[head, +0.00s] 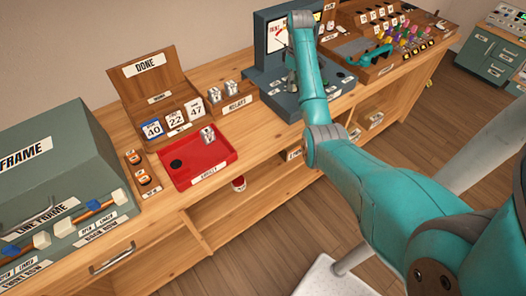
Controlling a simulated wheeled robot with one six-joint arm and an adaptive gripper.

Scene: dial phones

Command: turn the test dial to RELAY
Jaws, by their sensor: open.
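The grey test unit (263,72) stands on the bench at the upper middle. Its upright panel carries a white-faced meter (276,36) with a partly covered "TEST" label. My teal arm crosses in front of the unit. My gripper (291,88) is dark and small, low over the unit's sloping front; the arm partly covers it. It is open, and nothing shows between its fingers. I cannot make out the test dial or its RELAY mark. Whether my gripper touches the dial cannot be told.
A wooden box of relays (232,103) stands left of the unit. A red tray (205,163) holds one relay. A wooden "DONE" rack (146,67) and a green line frame (45,165) are further left. A switchboard (385,40) with coloured plugs stands right.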

